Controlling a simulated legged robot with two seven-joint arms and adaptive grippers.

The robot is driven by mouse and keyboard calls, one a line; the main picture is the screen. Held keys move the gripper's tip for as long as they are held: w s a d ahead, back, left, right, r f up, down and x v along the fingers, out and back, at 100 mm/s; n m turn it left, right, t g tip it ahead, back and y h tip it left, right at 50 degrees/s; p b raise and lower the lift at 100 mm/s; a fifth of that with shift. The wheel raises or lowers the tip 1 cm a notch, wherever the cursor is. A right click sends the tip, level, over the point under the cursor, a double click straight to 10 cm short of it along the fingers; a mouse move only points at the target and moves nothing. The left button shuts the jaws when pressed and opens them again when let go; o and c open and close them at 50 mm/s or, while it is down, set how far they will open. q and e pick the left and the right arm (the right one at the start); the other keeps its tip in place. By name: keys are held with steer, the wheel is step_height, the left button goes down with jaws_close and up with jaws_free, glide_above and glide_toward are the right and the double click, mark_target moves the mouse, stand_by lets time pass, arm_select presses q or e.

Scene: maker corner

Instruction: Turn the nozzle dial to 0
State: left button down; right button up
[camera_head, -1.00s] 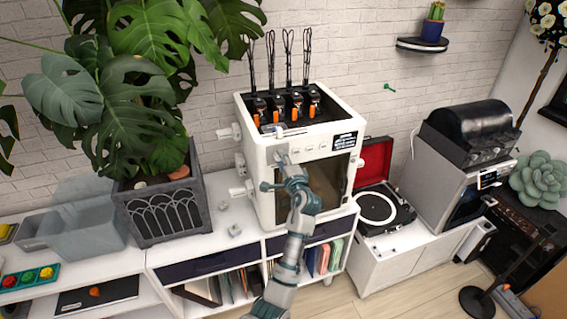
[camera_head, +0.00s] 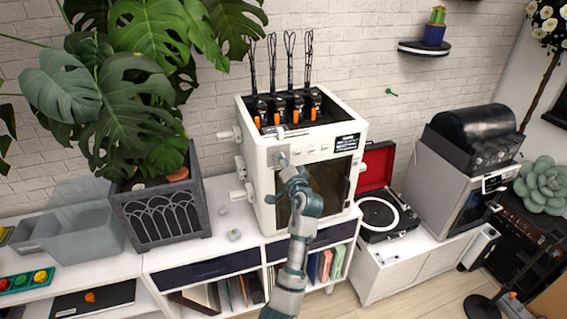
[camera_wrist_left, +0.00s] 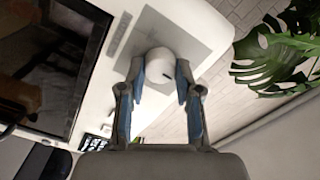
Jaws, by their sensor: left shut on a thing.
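The white printer-like machine (camera_head: 262,158) stands on the white cabinet, with a dark glass door (camera_head: 328,188) and a row of small controls along its upper front. My left gripper (camera_head: 284,167) is at the upper left of its front face. In the left wrist view, my left gripper (camera_wrist_left: 161,84) is shut on a round white dial (camera_wrist_left: 161,63), its blue-padded fingers on either side. A short dark mark shows on the dial's face. The dial sits on a grey panel (camera_wrist_left: 150,32). I cannot read any numbers around it. My right gripper is not in view.
A large potted plant (camera_head: 162,214) stands left of the machine, its leaves hanging near it. A record player (camera_head: 371,228) and a grey machine (camera_head: 433,190) are to the right. White knobs (camera_head: 237,163) stick out of the machine's left side.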

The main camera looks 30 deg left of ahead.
arm_select(q)
steer(key=shift+f, duration=0.45)
steer(key=c, duration=0.8)
jaws_free()
steer(key=shift+a+r, duration=0.1)
steer(key=shift+r, duration=0.05)
steer(key=shift+r, duration=0.1)
steer(key=v, duration=1.2)
steer(key=shift+w, duration=0.1)
